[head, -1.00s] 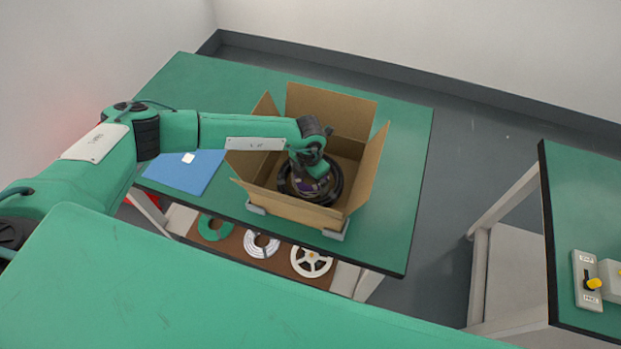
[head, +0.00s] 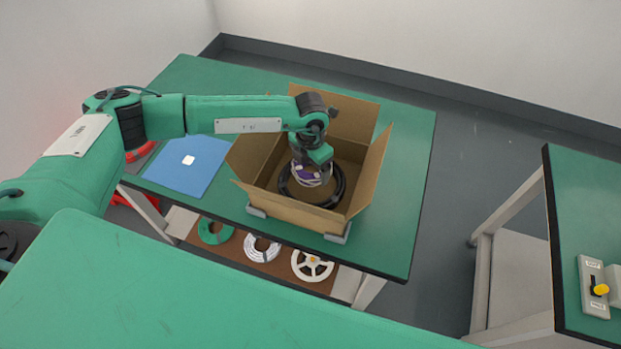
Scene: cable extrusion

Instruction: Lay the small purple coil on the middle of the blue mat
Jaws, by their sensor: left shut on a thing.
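The small purple coil (head: 309,174) is inside the open cardboard box (head: 293,209), above a larger black coil (head: 337,187). My left gripper (head: 313,167) reaches down into the box and is shut on the purple coil; its fingertips are mostly hidden. My right gripper is not in view.
The box's raised flaps stand around my left wrist. A red coil (head: 138,153) lies left of the mat. Below the table, a shelf holds a green coil (head: 215,231), a white coil (head: 262,247) and a white reel (head: 312,265). Another table (head: 590,210) stands at the right.

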